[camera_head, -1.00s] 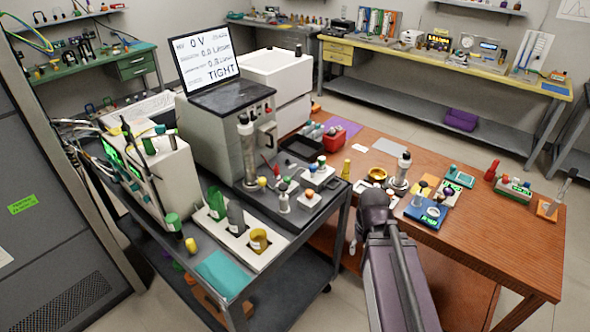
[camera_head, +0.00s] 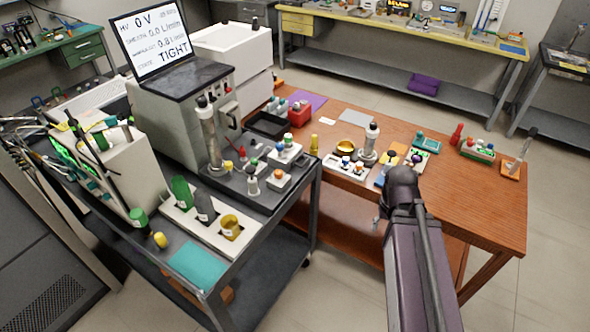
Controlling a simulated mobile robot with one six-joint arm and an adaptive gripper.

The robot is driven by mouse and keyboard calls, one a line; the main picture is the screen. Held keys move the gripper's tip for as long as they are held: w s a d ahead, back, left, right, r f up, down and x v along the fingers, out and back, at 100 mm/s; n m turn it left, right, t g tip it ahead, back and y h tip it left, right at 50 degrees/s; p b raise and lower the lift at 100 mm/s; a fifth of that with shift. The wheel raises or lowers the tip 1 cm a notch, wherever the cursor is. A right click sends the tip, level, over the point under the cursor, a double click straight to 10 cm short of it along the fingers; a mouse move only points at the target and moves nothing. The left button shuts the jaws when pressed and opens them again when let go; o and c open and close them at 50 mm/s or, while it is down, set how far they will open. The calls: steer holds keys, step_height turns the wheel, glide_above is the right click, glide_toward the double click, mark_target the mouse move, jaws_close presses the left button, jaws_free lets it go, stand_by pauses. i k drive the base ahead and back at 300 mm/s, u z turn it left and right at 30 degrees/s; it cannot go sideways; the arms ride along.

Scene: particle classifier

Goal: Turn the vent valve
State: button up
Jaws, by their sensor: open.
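The classifier apparatus (camera_head: 190,110) stands on a dark cart, with a tilted screen (camera_head: 150,37) on top reading 0 V, 0.0 L/min and TIGHT. I cannot tell which is the vent valve. My arm rises from the lower right, its dark joint in front of the wooden table. My gripper's fingers are not visible; the arm's end is apart from the fittings in the picture.
A white rack (camera_head: 200,222) holds green, grey and yellow containers near a teal cloth (camera_head: 198,264). A white box with cables (camera_head: 110,160) stands at left. Floor is clear at right.

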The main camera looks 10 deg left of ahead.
mark_target(278, 172)
steer(key=z, duration=0.6)
steer(key=k, duration=1.15)
steer(key=u, duration=1.05)
steer(key=i, duration=0.9)
steer(key=z, duration=0.1)
